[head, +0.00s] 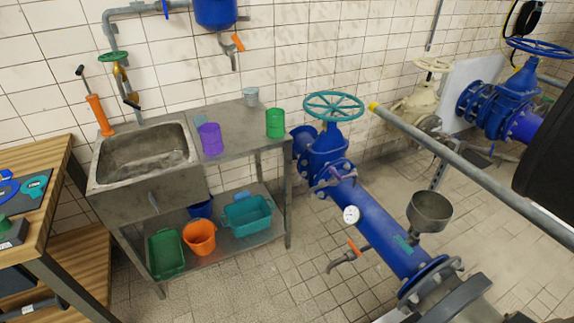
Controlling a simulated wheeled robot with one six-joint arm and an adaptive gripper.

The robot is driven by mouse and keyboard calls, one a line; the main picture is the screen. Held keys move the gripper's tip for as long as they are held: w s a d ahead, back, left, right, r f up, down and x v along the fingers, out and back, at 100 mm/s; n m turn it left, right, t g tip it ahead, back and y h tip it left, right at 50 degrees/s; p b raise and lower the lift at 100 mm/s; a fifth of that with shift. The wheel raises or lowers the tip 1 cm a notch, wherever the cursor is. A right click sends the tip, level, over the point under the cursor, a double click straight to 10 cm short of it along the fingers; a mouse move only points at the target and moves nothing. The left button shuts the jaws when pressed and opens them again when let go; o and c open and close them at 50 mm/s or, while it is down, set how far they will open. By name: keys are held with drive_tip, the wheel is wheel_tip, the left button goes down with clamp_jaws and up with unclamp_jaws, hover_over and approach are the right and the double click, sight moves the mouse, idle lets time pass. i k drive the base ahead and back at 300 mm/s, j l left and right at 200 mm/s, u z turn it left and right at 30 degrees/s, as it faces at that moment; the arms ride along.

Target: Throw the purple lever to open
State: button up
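The blue pipe (385,232) runs down to the lower right and carries a round white gauge (351,215) below the lever. My gripper is not visible in this view, and nothing is seen touching the lever.
A grey rail (470,171) with a yellow end slants across the right. A steel sink table (232,138) with cups and bins stands left of the pipe. An orange-handled tap (347,256) juts from the pipe's left side. Tiled floor (290,285) lies clear between.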

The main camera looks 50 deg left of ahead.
sight(335, 175)
drive_tip(key=u, duration=1.2)
